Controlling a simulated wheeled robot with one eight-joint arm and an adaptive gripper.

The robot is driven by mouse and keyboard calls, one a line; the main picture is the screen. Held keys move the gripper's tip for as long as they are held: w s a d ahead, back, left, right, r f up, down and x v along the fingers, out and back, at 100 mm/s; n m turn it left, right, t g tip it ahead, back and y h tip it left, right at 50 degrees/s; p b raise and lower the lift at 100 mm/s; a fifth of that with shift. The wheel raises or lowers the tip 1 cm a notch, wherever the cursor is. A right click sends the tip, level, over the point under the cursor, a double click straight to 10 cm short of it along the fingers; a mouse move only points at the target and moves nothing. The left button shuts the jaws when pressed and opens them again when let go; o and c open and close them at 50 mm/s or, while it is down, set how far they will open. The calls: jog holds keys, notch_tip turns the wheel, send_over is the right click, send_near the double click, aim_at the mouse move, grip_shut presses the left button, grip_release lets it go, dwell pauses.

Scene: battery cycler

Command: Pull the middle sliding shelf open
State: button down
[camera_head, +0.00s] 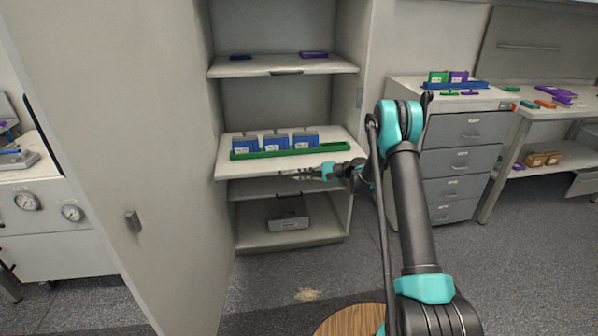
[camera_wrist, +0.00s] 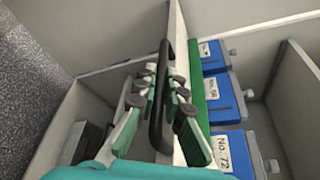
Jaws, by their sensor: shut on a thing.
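The middle sliding shelf (camera_head: 226,168) is a white board in the open cabinet. It appears to jut forward past the cabinet's right side wall. It carries a green tray (camera_head: 285,153) with three blue battery boxes (camera_head: 273,143). My gripper (camera_head: 288,176) reaches in from the right to the shelf's front edge. In the wrist view my gripper (camera_wrist: 163,78) has its green-padded fingers on either side of the black handle (camera_wrist: 157,130) and is shut on it. The handle is mostly hidden behind my gripper in the head view.
The top shelf (camera_head: 250,68) holds a blue and a purple item. A grey box (camera_head: 288,223) sits on the cabinet floor. The cabinet door (camera_head: 120,150) stands open at left. A drawer unit (camera_head: 459,160) stands at right. The floor in front is mostly clear.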

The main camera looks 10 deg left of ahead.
jog(key=shift+s+d, duration=0.3)
jog(key=shift+s, duration=0.55)
jog(key=shift+s+d, duration=0.3)
jog(key=shift+s, duration=0.5)
jog(key=c, duration=1.6)
grip_release()
jog(key=v, duration=1.2)
jog(key=shift+r, duration=0.1)
